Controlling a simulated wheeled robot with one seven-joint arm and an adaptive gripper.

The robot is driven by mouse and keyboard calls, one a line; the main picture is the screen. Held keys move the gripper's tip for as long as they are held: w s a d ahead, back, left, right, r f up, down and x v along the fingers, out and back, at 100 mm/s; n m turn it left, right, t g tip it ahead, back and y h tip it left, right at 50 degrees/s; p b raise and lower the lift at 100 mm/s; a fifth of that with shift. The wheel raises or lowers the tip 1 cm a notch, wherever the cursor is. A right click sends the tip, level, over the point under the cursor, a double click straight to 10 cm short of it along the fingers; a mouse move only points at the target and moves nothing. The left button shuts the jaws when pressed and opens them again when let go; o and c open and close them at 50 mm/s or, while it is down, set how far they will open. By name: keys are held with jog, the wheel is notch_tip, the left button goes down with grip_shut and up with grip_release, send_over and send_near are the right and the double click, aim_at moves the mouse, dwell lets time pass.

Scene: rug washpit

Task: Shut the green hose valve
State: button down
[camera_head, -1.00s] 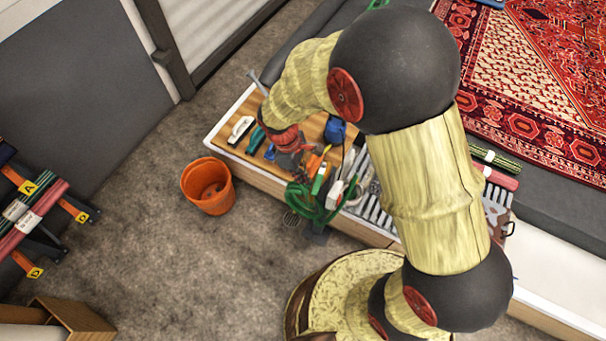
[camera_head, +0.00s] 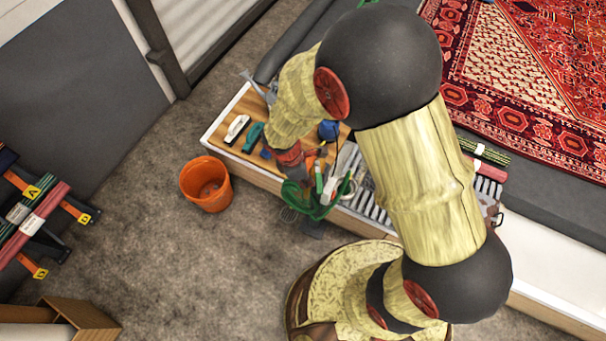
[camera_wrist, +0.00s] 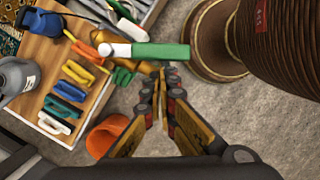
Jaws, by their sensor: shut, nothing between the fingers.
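In the wrist view a green bar with a white rounded end (camera_wrist: 160,51), which looks like the green hose valve's lever, lies crosswise just beyond my fingertips. My gripper (camera_wrist: 161,84) is shut and empty, its tips close to the bar's near edge; I cannot tell whether they touch. In the head view the green lever (camera_head: 319,180) shows at the bench's front edge, beside the looped green hose (camera_head: 325,208). My wrist and gripper hang just left of it and partly hide the valve body.
The wooden tool board (camera_head: 232,152) holds brushes and coloured hand tools left of the valve. An orange bucket (camera_head: 206,184) stands on the floor below it; it also shows in the wrist view (camera_wrist: 105,140). A metal grating (camera_head: 370,200) lies to the right. The floor in front is clear.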

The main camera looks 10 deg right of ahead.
aim_at(320, 185)
jog(key=d+n+p, duration=0.1)
jog(key=n, duration=0.1)
jog(key=s+d+n, duration=0.1)
jog(key=d+n+t+p, duration=0.1)
jog(key=n, duration=0.1)
jog(key=shift+s+d+n+p, duration=0.3)
jog(key=d+n+t, duration=0.1)
jog(key=d+n, duration=0.2)
jog(key=n, duration=0.1)
jog(key=shift+w+d+y+p, duration=0.2)
jog(key=shift+y+p, duration=0.1)
jog(key=shift+y, duration=0.1)
jog(key=shift+d, duration=0.1)
jog(key=shift+w, duration=0.15)
